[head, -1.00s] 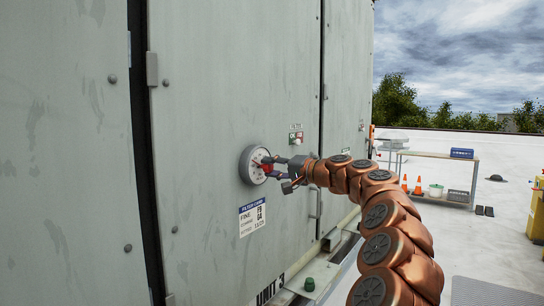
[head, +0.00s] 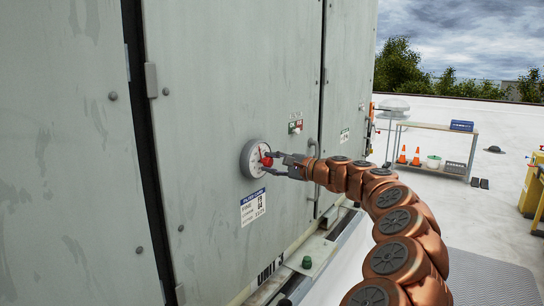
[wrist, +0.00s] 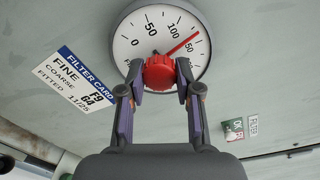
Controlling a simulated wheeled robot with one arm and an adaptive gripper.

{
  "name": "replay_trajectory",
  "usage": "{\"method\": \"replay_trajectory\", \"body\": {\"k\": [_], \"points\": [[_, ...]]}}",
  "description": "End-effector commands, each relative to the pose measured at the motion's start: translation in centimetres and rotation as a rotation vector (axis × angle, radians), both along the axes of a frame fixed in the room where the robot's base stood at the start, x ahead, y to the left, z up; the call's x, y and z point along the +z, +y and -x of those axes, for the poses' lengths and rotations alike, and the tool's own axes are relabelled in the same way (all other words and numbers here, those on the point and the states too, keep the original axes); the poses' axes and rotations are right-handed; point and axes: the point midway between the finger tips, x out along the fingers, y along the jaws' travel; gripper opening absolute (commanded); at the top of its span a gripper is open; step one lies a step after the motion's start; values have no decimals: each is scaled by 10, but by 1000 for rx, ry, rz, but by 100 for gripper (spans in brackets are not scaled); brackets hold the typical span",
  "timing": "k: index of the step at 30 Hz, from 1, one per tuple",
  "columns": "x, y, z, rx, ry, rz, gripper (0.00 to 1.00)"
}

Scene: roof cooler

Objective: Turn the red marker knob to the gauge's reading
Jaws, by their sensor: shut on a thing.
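The round white gauge (wrist: 128,44) is on the grey cabinet panel, and it also shows in the head view (head: 247,158). The red marker knob (wrist: 159,70) sits at the dial's lower part; it also shows in the head view (head: 267,160). My gripper (wrist: 159,80) is shut on the knob, one finger on each side. A red line (wrist: 184,43) runs across the dial to the upper right, past the 100 mark. I cannot tell whether it is the needle or the marker. The knob and fingers cover the dial's lower part.
A filter card (wrist: 70,80) is fixed beside the gauge. A small green and red switch plate (head: 295,127) and a door handle (head: 312,152) are to the right. A shelf table (head: 435,128) and cones stand farther off on the open roof.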

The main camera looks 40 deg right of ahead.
Motion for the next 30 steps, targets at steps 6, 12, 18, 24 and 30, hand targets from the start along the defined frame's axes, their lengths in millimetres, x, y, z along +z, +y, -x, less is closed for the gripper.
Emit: {"method": "replay_trajectory", "body": {"k": [6,12,18,24,30], "points": [[-1,-1,0,-2,20,-51,0],[-2,-1,0,-1,24,-63,0],[-2,-1,0,-1,24,-63,0],[-2,-1,0,-1,24,-63,45],[-1,0,0,0,23,-63,59]]}}
